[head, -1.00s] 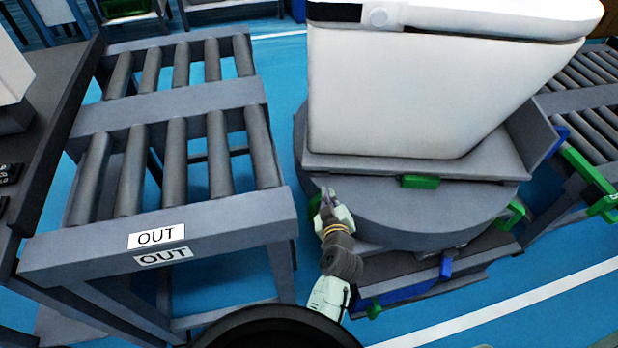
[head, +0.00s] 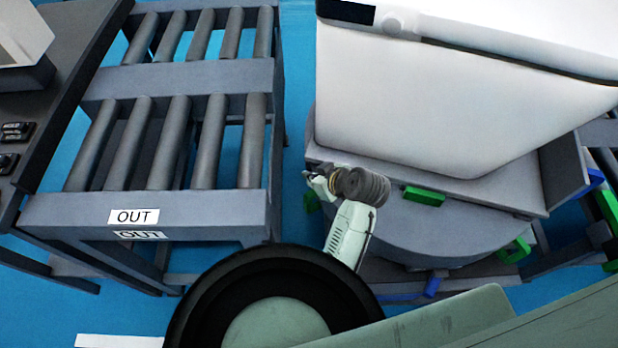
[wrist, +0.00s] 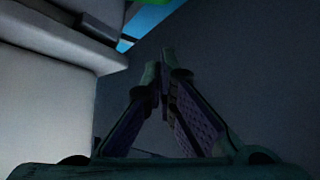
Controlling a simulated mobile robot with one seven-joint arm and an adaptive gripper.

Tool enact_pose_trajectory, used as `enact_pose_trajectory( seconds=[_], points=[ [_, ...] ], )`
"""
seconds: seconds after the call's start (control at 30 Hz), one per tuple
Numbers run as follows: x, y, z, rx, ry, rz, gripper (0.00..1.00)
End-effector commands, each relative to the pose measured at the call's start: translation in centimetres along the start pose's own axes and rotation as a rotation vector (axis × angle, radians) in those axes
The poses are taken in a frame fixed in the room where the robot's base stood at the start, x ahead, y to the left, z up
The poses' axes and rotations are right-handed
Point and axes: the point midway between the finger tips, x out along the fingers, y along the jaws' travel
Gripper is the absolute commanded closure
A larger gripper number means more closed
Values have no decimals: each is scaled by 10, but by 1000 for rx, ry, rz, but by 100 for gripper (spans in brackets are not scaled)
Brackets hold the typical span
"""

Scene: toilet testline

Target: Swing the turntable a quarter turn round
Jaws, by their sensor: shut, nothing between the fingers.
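The turntable (head: 400,235) is a round grey disc with a flat plate on top, right of centre in the head view. A large white toilet unit (head: 430,110) stands on it. The wrist view shows the closed fingertips (wrist: 165,55) close to a dark grey surface. I cannot tell whether they touch it.
A roller conveyor marked OUT (head: 150,215) stands to the left, with a narrow gap of blue floor between it and the turntable. Another roller conveyor (head: 606,165) is at the right edge. A dark bench (head: 60,90) with small devices is at far left.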

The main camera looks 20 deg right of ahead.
Motion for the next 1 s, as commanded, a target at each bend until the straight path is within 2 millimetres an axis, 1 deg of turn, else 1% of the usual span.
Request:
enact_pose_trajectory(
  seconds=[0.13,0.23,0.6,0.63,0.7,0.8,1.0],
  points=[
    [7,-2,0,2,-6,-10,100],
    [21,-2,0,3,-7,-10,100],
    [98,-2,0,2,-6,-8,100],
    [99,-1,2,4,-7,-6,100],
    [88,-1,13,8,-7,-4,100],
    [83,-1,24,5,-6,-5,100],
    [78,-1,34,1,-4,-5,100]
  ],
)
